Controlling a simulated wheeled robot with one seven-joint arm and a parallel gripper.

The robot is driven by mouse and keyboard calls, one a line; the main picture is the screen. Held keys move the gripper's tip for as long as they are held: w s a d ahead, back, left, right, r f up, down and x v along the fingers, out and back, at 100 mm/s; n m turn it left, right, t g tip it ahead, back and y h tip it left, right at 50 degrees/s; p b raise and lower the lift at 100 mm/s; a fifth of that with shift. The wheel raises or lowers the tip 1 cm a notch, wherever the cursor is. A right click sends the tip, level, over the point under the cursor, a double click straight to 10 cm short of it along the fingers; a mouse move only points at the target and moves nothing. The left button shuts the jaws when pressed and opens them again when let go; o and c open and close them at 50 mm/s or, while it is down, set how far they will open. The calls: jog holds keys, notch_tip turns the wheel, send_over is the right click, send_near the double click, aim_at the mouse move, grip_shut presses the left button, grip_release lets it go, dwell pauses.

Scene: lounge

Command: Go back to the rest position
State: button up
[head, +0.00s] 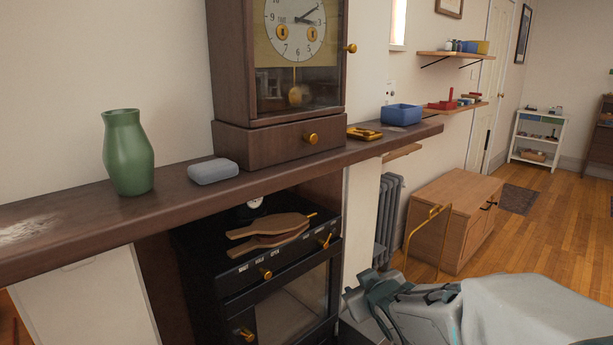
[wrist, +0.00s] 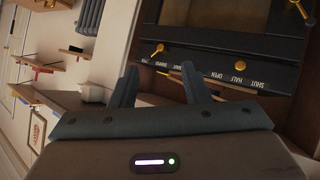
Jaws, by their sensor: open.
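My gripper (head: 366,308) is at the lower middle of the head view, in front of the right side of the black stove (head: 215,286). In the wrist view my gripper (wrist: 160,78) shows two dark fingers spread apart with nothing between them. The stove front with its brass knobs lies beyond the fingers there. My grey arm reaches in from the lower right of the head view.
A dark mantel shelf (head: 80,223) above the stove holds a green vase (head: 128,155), a grey block (head: 213,171), a clock (head: 235,95) and a blue box (head: 401,115). Bellows (head: 270,228) lie on the stove. A wooden cabinet (head: 438,205) stands right; floor (head: 560,205) is open beyond.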

jog(key=s+d+r+m+g+p, duration=0.1)
jog(key=s+r+m+g+p, duration=0.1)
jog(key=s, duration=0.5)
jog(key=s+d+r+m+g+h+p, duration=0.1)
jog(key=s+r+m+g+p, duration=0.1)
jog(key=s+r+g+p, duration=0.2)
jog(key=s+d+r+m+g+p, duration=0.1)
jog(key=s+r+m+g+p, duration=0.1)
jog(key=s+r+p, duration=0.4)
jog(key=s+g+p, duration=0.1)
jog(key=s, duration=0.3)
jog(key=shift+d+r, duration=0.1)
jog(key=shift+c, duration=0.3)
dwell(1.8)
